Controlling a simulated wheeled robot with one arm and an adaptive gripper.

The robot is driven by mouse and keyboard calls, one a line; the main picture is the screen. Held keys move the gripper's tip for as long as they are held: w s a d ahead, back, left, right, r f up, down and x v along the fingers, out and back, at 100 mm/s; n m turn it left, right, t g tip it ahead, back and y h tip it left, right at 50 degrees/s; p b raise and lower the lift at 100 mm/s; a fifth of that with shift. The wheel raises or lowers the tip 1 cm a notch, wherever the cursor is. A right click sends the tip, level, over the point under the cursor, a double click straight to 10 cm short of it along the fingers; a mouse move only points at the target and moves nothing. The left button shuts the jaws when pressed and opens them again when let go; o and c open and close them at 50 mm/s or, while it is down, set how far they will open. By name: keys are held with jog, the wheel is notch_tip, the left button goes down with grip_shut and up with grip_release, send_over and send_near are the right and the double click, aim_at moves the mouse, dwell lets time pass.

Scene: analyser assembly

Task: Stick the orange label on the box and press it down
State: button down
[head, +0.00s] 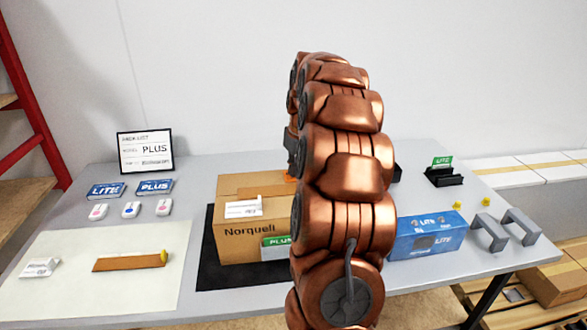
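The brown cardboard box (228,222), marked Norquell, stands closed on a black mat (213,275). A white label (243,207) is on its top edge and a green PLUS label (277,241) is on its front. My copper arm covers the box's right side. A small orange patch (290,179) shows at the arm's left edge, at the back of the box top. It may be the orange label, mostly hidden. A dark grey part just above it may belong to my gripper (290,146). Its fingers are hidden, so I cannot see whether they are open or touching anything.
A blue LITE box (427,236) and grey brackets (507,228) stand right of my arm. A black holder (443,177) with a green LITE card is behind them. A pale mat (100,235) with a brown strip (130,262) lies left.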

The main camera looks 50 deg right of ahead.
jog(key=shift+r+p, duration=0.75)
jog(key=shift+r, duration=2.25)
jog(key=shift+a, duration=0.1)
jog(key=shift+n+g+y, duration=0.3)
jog(key=shift+n, duration=0.1)
jog(key=a, duration=0.4)
jog(key=s+a+r, duration=0.1)
jog(key=a, duration=0.4)
jog(key=a+p, duration=0.1)
jog(key=a, duration=0.3)
jog(key=shift+s+a+r, duration=0.15)
jog(key=shift+s+a, duration=0.2)
jog(key=shift+s, duration=0.05)
jog(key=s+a+f+g+p, duration=0.2)
jog(key=s+a, duration=1.4)
jog(key=a, duration=0.4)
jog(key=s+a+f, duration=0.2)
jog(key=s, duration=0.4)
jog(key=s+a+f+g, duration=0.1)
jog(key=s+f, duration=0.1)
jog(key=s, duration=0.4)
jog(key=shift+s+a+n, duration=0.15)
jog(key=shift+a+n, duration=0.15)
jog(key=shift+a, duration=0.05)
jog(key=shift+f, duration=0.1)
